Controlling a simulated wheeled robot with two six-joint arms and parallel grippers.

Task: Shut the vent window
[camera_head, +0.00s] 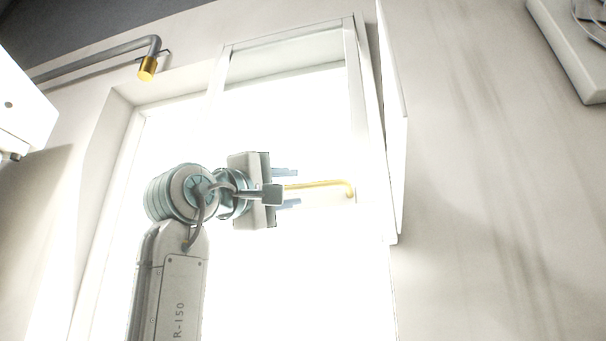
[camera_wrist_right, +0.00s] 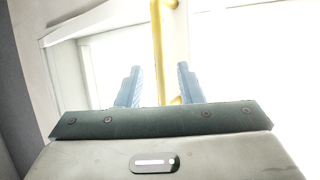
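The vent window (camera_head: 354,90) is a white-framed window with a very bright pane in the wall ahead. I cannot tell how far its sash stands from the frame. A yellow bar handle (camera_head: 335,184) with a bent end reaches toward my right gripper (camera_head: 289,188). The gripper's two blue fingers are apart, one on each side of the handle's line. In the right wrist view the yellow handle (camera_wrist_right: 157,45) runs between the open fingers (camera_wrist_right: 159,86), with gaps visible on both sides. My left gripper is out of view.
A narrow white panel (camera_head: 396,140) stands along the window's right side. Another pale box (camera_head: 575,45) is at upper right.

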